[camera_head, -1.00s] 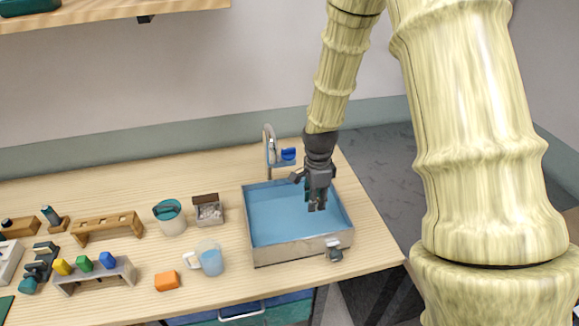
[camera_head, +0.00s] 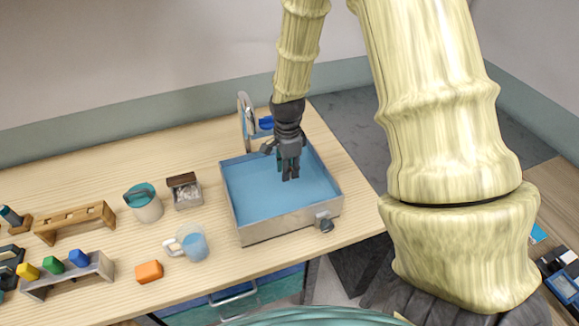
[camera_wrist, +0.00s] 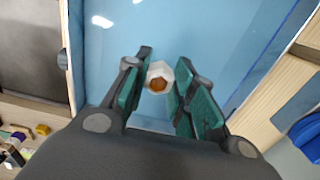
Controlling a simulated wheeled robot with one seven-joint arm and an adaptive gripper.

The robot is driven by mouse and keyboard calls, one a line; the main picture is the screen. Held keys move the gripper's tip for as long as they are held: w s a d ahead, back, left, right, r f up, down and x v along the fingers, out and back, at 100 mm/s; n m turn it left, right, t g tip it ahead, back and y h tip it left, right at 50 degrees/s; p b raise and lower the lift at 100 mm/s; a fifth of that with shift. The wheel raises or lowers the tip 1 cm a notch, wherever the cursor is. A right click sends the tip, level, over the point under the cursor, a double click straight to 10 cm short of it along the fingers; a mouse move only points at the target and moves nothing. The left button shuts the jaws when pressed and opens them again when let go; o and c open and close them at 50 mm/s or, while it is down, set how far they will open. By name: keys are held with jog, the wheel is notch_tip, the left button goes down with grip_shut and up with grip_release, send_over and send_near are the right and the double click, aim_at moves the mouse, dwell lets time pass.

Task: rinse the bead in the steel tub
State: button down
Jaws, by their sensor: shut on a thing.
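The steel tub (camera_head: 282,227) stands at the right end of the wooden table, with a blue surface inside that looks like water. My gripper (camera_head: 290,176) points down over the middle of the tub; I cannot tell whether its tips are in the water. In the wrist view my gripper (camera_wrist: 164,66) has its green-padded fingers on both sides of a small pale hexagonal piece with an amber centre, apparently the bead (camera_wrist: 158,77). The bead is hidden by the fingers in the head view.
A faucet (camera_head: 246,120) rises at the tub's back left, and a knob (camera_head: 326,225) sits on its front right. Left of the tub are a measuring jug (camera_head: 194,246), an orange block (camera_head: 149,271), a small box (camera_head: 186,196) and a teal-topped pot (camera_head: 144,205). Racks stand farther left.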

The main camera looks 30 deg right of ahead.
jog(key=shift+w+f, duration=0.25)
jog(key=shift+f, duration=0.45)
jog(key=shift+s+f, duration=0.1)
jog(key=shift+f, duration=0.15)
jog(key=shift+s+f+b, duration=0.45)
jog(key=shift+s+b, duration=0.15)
jog(key=shift+f, duration=0.35)
jog(key=shift+w+f+b, duration=0.2)
jog(key=shift+f+b, duration=0.05)
jog(key=shift+f, duration=0.3)
jog(key=shift+w+f+b, duration=0.2)
jog(key=shift+f+b, duration=0.05)
jog(key=shift+f, duration=0.6)
jog(key=shift+s+f+b, duration=0.25)
jog(key=shift+f+b, duration=0.25)
jog(key=shift+f, duration=0.1)
jog(key=shift+w+f+b, duration=0.2)
jog(key=shift+f+b, duration=0.15)
jog(key=shift+f, duration=0.55)
jog(key=shift+s+f, duration=0.1)
jog(key=shift+f, duration=0.05)
jog(key=shift+w+a+p, duration=0.1)
jog(key=shift+w+a, duration=0.1)
jog(key=shift+a, duration=0.6)
jog(key=shift+w+a+p, duration=0.1)
jog(key=shift+w+a, duration=0.1)
jog(key=shift+a, duration=0.65)
jog(key=shift+w+a+p, duration=0.1)
jog(key=shift+w+a, duration=0.1)
jog(key=shift+a, duration=0.6)
